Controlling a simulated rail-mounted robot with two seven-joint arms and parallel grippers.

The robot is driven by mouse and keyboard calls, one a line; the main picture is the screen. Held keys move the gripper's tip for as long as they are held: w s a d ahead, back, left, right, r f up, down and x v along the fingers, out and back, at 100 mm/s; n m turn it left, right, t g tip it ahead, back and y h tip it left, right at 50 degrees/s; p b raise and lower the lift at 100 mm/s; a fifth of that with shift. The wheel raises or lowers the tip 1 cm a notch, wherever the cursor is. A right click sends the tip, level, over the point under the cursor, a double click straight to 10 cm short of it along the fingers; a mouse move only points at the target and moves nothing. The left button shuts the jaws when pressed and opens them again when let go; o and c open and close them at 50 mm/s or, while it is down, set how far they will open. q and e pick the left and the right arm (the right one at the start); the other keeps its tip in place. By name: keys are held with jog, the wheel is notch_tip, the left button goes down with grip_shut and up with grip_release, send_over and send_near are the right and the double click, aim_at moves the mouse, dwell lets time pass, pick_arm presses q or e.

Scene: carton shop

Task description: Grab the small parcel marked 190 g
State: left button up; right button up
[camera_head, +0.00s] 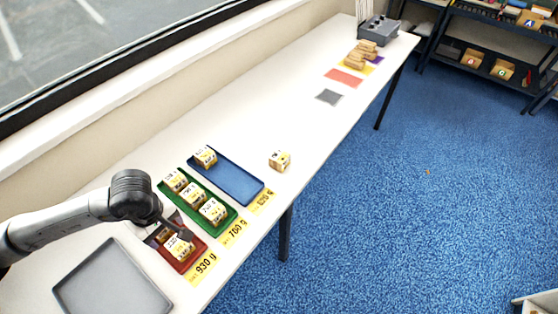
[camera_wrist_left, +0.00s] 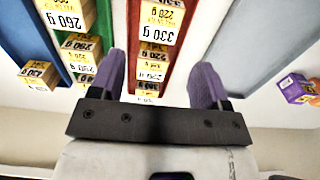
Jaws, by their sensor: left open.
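My left gripper (camera_head: 184,232) is open above the red tray (camera_head: 196,262); its two fingers also show in the left wrist view (camera_wrist_left: 158,75). Between and beyond the fingers, a row of small yellow-and-white parcels lies in the red tray, including a parcel marked 330 g (camera_wrist_left: 158,32). A parcel marked 260 g (camera_wrist_left: 66,12) lies in the green tray (camera_head: 232,223). A purple-sided parcel (camera_wrist_left: 298,90) stands at the right in the wrist view, its mark unclear. I cannot read a 190 g mark on any parcel. My right gripper is not in view.
A loose parcel (camera_head: 280,160) stands right of the blue tray (camera_head: 240,184), which holds one parcel (camera_head: 205,156). An empty grey tray (camera_head: 112,284) is at the near end. The white table (camera_head: 250,110) is clear in its middle; a window wall runs behind.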

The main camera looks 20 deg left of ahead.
pick_arm(q)
jog(key=o, duration=0.4)
jog(key=shift+c, duration=0.2)
